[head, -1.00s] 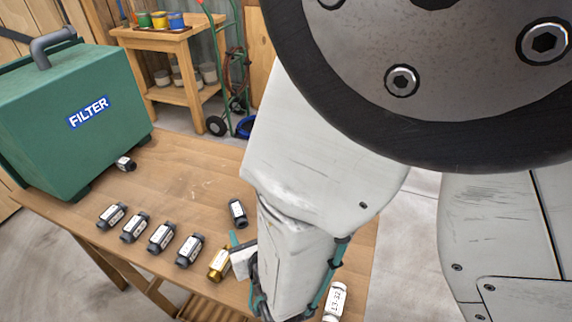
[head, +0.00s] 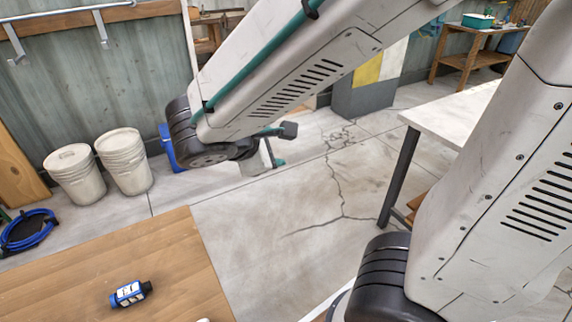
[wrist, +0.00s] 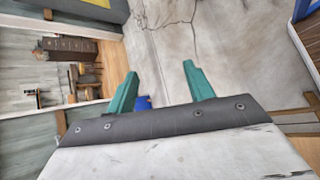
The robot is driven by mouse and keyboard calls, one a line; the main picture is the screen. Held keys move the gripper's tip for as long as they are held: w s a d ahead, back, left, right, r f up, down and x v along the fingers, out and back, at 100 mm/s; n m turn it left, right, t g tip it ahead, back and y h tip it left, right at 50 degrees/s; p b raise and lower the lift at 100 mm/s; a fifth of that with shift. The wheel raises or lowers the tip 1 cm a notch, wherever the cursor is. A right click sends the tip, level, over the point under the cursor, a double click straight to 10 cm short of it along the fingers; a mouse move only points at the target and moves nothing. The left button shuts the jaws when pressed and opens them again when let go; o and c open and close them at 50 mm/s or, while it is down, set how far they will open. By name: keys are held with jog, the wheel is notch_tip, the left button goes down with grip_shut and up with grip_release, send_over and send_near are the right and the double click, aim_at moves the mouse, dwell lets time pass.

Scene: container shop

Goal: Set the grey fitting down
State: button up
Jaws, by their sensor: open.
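My gripper (wrist: 161,88) is open and empty in the wrist view, its two teal fingers spread apart above the floor. In the head view my gripper (head: 276,146) is raised past the edge of the wooden table (head: 180,255), partly hidden by my own wrist. One fitting (head: 130,293) lies on that table, with blue and black parts and a white label. It is well apart from my gripper. No fitting that is clearly grey shows in either view now.
Two pale buckets (head: 125,160) stand by the wall, with a coiled blue hose (head: 28,230) on the floor. A white-topped table (head: 455,125) stands at the right. Cracked open floor (head: 300,205) lies between the tables.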

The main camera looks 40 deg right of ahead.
jog(key=s+d+m+g+y, duration=0.1)
jog(key=s+m+g+y, duration=0.1)
jog(key=s+m, duration=0.2)
jog(key=s+d+r+m+g+y, duration=0.1)
jog(key=s+m+g+y, duration=0.1)
jog(key=s+m, duration=0.3)
jog(key=shift+s+d+r+y, duration=0.15)
jog(key=shift+s+d+y, duration=0.2)
jog(key=shift+s+y, duration=0.7)
jog(key=shift+o, duration=0.5)
jog(key=s+a+m+y, duration=0.1)
jog(key=s+a+r+m+y, duration=0.1)
jog(key=s+a+m+y, duration=0.1)
jog(key=shift+s+r+m+t, duration=0.2)
jog(key=shift+s+m+t, duration=0.1)
jog(key=shift+a+r+y, duration=0.1)
jog(key=shift+a+y, duration=0.15)
jog(key=shift+a, duration=0.05)
